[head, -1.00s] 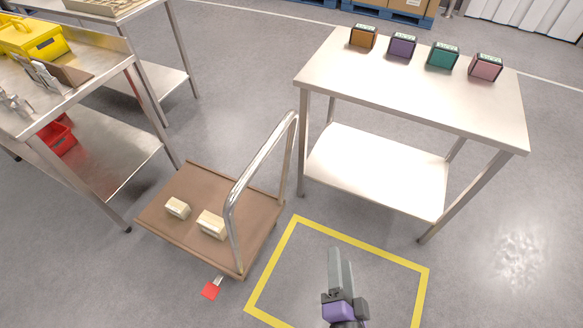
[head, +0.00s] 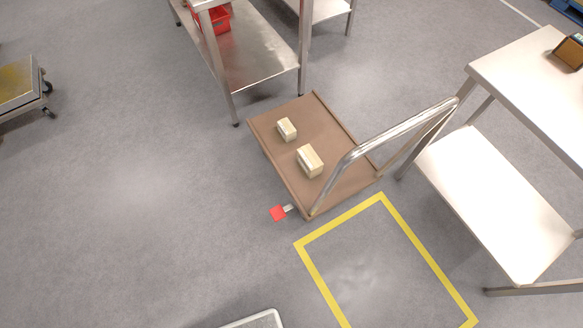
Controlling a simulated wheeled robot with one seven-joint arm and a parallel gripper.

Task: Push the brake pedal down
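The red brake pedal (head: 279,213) sticks out on a short metal lever from the near left corner of the cart, low over the floor. The cart (head: 272,157) has a brown flat deck and a bent metal push handle (head: 401,126) on its right side. Two small cream boxes lie on the deck, one smaller box (head: 287,129) and one larger box (head: 310,161). My gripper is not in view. I cannot tell how far the pedal is tilted.
A yellow floor outline (head: 319,279) lies just in front of the cart. A metal table (head: 497,85) stands to the right. A steel shelf table (head: 258,62) with a red bin (head: 215,19) stands behind. The floor left of the pedal is clear.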

